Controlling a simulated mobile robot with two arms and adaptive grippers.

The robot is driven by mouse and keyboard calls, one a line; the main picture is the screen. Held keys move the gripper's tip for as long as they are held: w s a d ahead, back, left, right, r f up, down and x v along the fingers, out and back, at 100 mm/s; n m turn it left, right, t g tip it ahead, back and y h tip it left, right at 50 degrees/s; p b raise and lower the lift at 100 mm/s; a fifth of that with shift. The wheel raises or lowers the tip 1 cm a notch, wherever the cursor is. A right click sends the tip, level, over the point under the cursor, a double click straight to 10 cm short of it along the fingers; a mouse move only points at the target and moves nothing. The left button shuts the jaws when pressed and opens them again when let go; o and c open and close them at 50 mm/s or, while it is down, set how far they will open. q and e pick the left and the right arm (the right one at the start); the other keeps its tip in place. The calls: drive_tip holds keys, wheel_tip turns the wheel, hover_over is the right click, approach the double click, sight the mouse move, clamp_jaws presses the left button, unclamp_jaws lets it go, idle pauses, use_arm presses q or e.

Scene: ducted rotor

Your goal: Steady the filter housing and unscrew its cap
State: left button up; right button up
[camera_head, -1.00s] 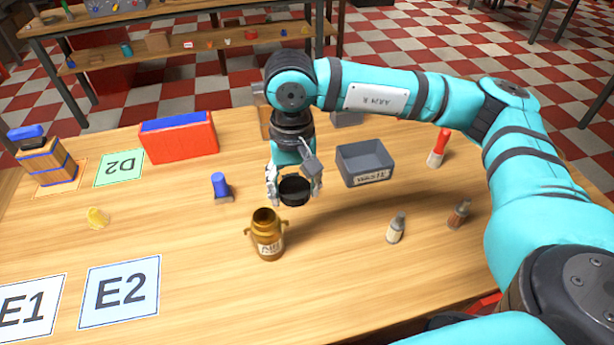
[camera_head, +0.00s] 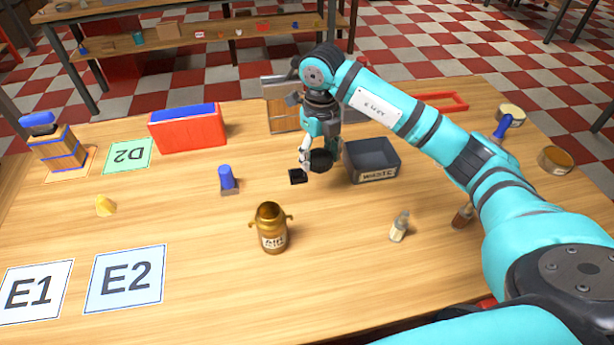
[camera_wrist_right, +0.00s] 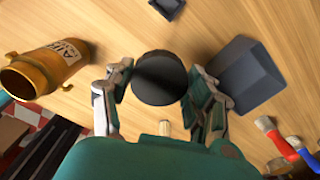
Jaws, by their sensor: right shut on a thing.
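The filter housing (camera_head: 271,230) is a brown-gold canister with two side lugs and an "AIR" label. It stands upright on the table, its top open and without a cap, and it also shows at the left of the right wrist view (camera_wrist_right: 45,70). My right gripper (camera_head: 314,158) is shut on the round black cap (camera_wrist_right: 159,78), which is clear of the housing. The gripper holds the cap (camera_head: 321,160) behind and right of the housing, beside the waste bin. My left gripper is not in view.
The grey waste bin (camera_head: 372,162) is just right of the cap. A small dark piece (camera_head: 298,177) lies left of it. A blue-topped item (camera_head: 227,178), a small bottle (camera_head: 399,227) and a red box (camera_head: 187,130) stand around. The table front is clear around the housing.

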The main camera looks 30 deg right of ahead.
drive_tip(key=m, duration=0.2)
drive_tip(key=d+f+m, duration=0.1)
drive_tip(key=shift+d+f+m, duration=0.3)
drive_tip(key=shift+m, duration=0.1)
hover_over(323, 192)
wheel_tip(323, 192, down, 6)
drive_tip(key=shift+r+p, duration=0.1)
drive_tip(key=shift+p, duration=0.35)
wheel_tip(323, 192, down, 4)
drive_tip(key=shift+r, duration=0.1)
drive_tip(key=shift+f, duration=0.2)
drive_tip(key=shift+f, duration=0.1)
drive_tip(key=shift+f, duration=0.15)
drive_tip(key=o, duration=1.3)
